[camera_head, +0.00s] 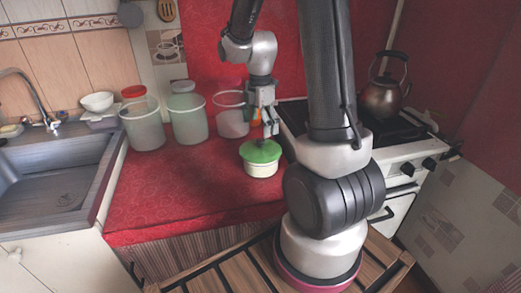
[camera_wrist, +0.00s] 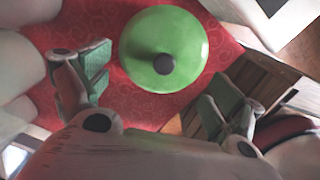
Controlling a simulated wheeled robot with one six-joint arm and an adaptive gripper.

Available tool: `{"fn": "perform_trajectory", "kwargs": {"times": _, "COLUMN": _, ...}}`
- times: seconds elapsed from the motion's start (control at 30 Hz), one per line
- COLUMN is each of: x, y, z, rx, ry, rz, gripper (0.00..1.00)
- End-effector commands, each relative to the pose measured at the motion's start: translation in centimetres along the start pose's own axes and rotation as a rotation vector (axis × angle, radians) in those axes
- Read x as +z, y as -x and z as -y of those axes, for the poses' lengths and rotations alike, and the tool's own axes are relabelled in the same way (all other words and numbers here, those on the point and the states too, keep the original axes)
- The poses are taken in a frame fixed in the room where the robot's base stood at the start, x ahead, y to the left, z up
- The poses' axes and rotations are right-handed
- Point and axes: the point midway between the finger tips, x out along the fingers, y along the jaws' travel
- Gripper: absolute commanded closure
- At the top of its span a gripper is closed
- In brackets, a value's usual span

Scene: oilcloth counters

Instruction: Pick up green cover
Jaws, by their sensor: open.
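The green cover (camera_head: 260,151) is a round lid lying on a short cream pot (camera_head: 261,169) on the red counter. My gripper (camera_head: 268,128) is above the cover in the head view. In the wrist view my gripper (camera_wrist: 152,92) is open, with its two padded fingers apart at the lower left and lower right of the cover. Nothing is between the fingers. The pot is hidden under the cover in the wrist view.
Several large jars stand behind on the red counter (camera_head: 170,195), among them one with a red lid (camera_head: 142,122). An orange item (camera_head: 256,117) is behind my gripper. A stove (camera_head: 400,160) with a kettle (camera_head: 383,95) is right; a sink (camera_head: 55,185) is left. The counter's front left is clear.

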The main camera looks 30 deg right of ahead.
Motion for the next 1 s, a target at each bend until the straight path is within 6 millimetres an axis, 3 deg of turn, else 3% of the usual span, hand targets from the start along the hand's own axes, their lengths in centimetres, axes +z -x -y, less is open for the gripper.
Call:
{"fn": "perform_trajectory", "kwargs": {"times": 0.33, "x": -0.2, "y": -5.0, "z": 0.7, "rx": -0.004, "ry": -0.002, "rz": -0.001, "gripper": 0.07}}
{"fn": "perform_trajectory", "kwargs": {"times": 0.67, "x": -0.2, "y": -5.8, "z": 0.7, "rx": 0.000, "ry": -0.003, "rz": 0.000, "gripper": 0.07}}
{"fn": "perform_trajectory", "kwargs": {"times": 1.0, "x": -0.2, "y": -5.8, "z": 0.7, "rx": 0.000, "ry": -0.003, "rz": 0.000, "gripper": 0.69}}
